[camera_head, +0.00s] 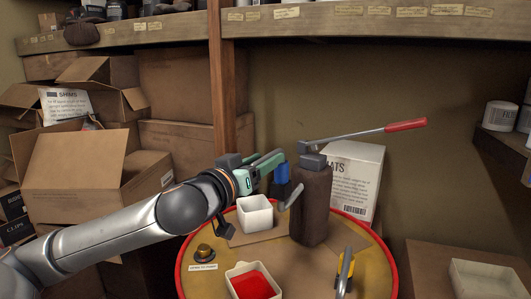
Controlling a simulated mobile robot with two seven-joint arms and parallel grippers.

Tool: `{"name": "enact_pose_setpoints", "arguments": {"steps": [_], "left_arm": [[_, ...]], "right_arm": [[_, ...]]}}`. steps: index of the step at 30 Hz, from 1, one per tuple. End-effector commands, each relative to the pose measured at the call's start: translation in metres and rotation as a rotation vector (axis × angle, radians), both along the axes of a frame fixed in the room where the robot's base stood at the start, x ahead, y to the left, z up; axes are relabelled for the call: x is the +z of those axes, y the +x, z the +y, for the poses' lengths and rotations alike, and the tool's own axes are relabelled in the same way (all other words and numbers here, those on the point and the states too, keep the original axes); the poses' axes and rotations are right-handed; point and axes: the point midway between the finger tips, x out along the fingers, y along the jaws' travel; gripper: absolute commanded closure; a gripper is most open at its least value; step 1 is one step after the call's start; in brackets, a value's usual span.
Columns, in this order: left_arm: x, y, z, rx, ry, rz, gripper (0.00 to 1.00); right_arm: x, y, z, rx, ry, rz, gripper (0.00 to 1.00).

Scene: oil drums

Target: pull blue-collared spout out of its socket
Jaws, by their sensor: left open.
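The blue-collared spout (282,173) shows its blue collar at the fingers of my left gripper, with a grey nozzle (291,196) slanting below it. It is beside the upper left of a dark brown block (312,207). Its socket is hidden or cannot be made out. My left gripper (270,167) reaches in from the left above the drum top. It is open, with its fingers close to the blue collar; whether they touch it I cannot tell. My right gripper is not in view.
The round drum top (185,281) has a red rim. On it are a white cup (255,217), a white tray with red contents (229,272), a brass fitting (204,253) and a yellow-and-grey piece (344,272). A red-handled lever (405,125) sticks out right above a white box (358,178).

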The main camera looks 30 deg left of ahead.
Motion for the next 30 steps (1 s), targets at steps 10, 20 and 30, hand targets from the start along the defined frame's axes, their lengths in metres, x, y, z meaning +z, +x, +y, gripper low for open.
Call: {"name": "enact_pose_setpoints", "arguments": {"steps": [10,20,30], "left_arm": [[-0.0006,0.0094,-0.0001,0.0,0.002,0.001,0.44],[-0.0006,0.0091,-0.0001,0.0,0.001,0.001,0.71],[-0.0006,0.009,-0.0002,-0.001,0.001,0.001,1.0]], "right_arm": [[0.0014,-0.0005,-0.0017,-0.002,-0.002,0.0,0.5],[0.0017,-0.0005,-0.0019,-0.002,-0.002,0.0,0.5],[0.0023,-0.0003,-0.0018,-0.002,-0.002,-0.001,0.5]]}}
